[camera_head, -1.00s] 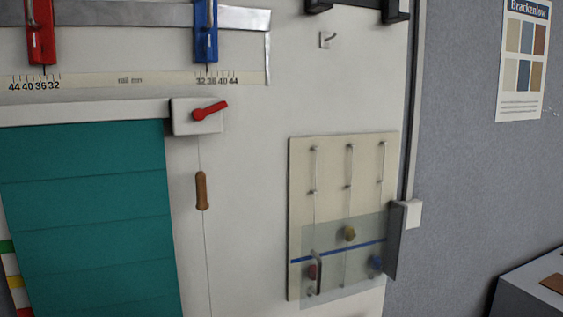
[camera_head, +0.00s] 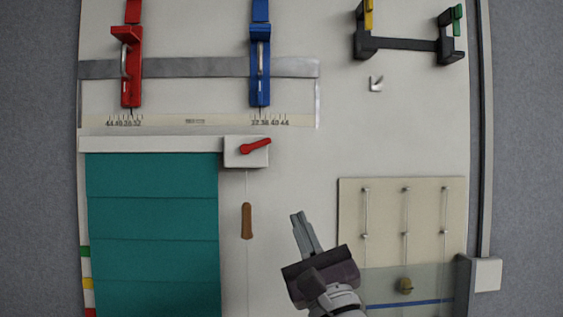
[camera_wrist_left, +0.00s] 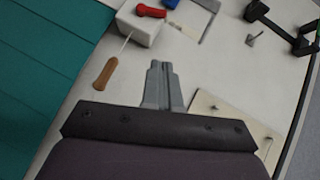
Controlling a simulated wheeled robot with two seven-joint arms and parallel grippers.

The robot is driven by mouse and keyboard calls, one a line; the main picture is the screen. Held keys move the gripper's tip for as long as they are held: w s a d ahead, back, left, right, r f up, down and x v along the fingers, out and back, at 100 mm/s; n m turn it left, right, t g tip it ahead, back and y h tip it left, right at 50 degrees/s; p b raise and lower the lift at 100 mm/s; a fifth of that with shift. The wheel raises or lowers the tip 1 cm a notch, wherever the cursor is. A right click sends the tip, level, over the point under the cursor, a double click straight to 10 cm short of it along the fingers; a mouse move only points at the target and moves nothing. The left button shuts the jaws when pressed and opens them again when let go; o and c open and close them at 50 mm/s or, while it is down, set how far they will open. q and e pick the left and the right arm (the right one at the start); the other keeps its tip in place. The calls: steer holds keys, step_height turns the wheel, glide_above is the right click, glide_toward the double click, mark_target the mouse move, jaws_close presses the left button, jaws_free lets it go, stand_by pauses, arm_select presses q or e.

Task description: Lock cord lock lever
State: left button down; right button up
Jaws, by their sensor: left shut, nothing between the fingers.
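The red cord lock lever (camera_head: 256,146) sits on a white lock box (camera_head: 240,158) at the right end of the blind's headrail, its free end tilted up to the right. It also shows in the left wrist view (camera_wrist_left: 150,11), on the white box (camera_wrist_left: 139,28). A cord runs down from the box to a brown wooden handle (camera_head: 247,221), which also shows in the left wrist view (camera_wrist_left: 104,73). The teal blind (camera_head: 152,230) hangs to the left. My left gripper (camera_head: 299,216) is shut and empty, below and right of the lever, apart from it. My right gripper is not in view.
A beige panel (camera_head: 385,205) with rods and a clear cover (camera_head: 430,285) is at the lower right. Red (camera_head: 131,70) and blue (camera_head: 260,75) clamps sit on a metal rail above. A small hook (camera_head: 376,83) and a black bracket (camera_head: 405,44) are upper right.

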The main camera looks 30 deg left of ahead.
arm_select(q)
steer(key=p, duration=0.8)
glide_toward(257, 145)
steer(key=w+a+r, duration=0.2)
steer(key=w+r, duration=0.2)
steer(key=w, duration=0.1)
steer(key=shift+s+r, duration=0.1)
steer(key=shift+s, duration=0.1)
steer(key=shift+w, duration=0.1)
